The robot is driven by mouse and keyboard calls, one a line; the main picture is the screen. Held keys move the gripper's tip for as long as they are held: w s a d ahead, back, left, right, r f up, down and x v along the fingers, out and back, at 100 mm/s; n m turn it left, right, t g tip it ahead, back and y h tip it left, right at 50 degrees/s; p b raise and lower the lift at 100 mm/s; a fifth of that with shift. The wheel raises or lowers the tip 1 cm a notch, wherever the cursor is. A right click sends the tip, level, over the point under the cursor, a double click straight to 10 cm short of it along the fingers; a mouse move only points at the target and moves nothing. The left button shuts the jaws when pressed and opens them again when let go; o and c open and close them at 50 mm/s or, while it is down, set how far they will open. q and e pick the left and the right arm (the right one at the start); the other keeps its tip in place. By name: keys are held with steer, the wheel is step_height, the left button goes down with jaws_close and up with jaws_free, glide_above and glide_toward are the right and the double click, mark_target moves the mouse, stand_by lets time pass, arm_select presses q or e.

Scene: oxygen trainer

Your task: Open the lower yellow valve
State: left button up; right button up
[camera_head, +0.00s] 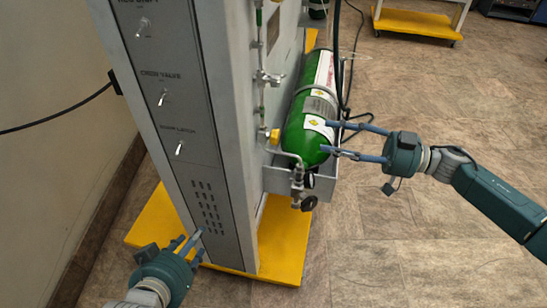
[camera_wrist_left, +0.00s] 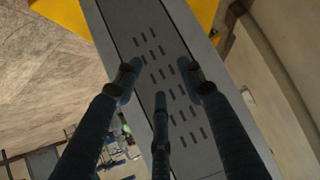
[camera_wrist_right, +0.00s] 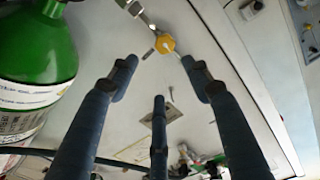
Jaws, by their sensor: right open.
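The lower yellow valve (camera_head: 275,136) is a small yellow knob on the pipe at the side of the grey cabinet, left of the green cylinder. In the right wrist view the yellow valve (camera_wrist_right: 166,44) sits just beyond and between my open fingertips. My right gripper (camera_head: 328,137) comes in from the right, its fingers spread in front of the green cylinder (camera_head: 303,142) and pointing towards the valve. No contact with the valve shows. My left gripper (camera_head: 196,243) is open and empty by the slotted lower front panel; its spread fingers also show in the left wrist view (camera_wrist_left: 159,75).
The grey cabinet (camera_head: 221,130) stands on a yellow base (camera_head: 157,222). A regulator with a black knob (camera_head: 308,203) hangs below the cylinder. Black hoses (camera_head: 341,85) run beside the cylinder.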

mark_target(279, 135)
arm_select(q)
steer(key=w+r+t, duration=0.1)
steer(key=r, duration=0.1)
steer(key=w+d+r+t+b, duration=0.1)
steer(key=w+r+t, duration=0.1)
steer(key=r, duration=0.1)
steer(key=w+d+r+t+h, duration=0.1)
steer(key=r, duration=0.2)
steer(key=shift+w+r, duration=0.2)
steer(key=shift+w, duration=0.05)
arm_select(e)
steer(key=shift+g, duration=0.3)
steer(key=x, duration=0.7)
steer(key=s+x, duration=0.1)
steer(key=x, duration=0.2)
steer(key=shift+a, duration=0.3)
arm_select(q)
steer(key=shift+w+r+t+h+b, duration=0.1)
steer(key=shift+r+t+h+b, duration=0.2)
steer(key=shift+r+t, duration=0.1)
arm_select(e)
steer(key=shift+w+a, duration=0.2)
steer(key=shift+a, duration=0.15)
steer(key=shift+c, duration=0.5)
steer(key=shift+r, duration=0.1)
steer(key=c, duration=1.1)
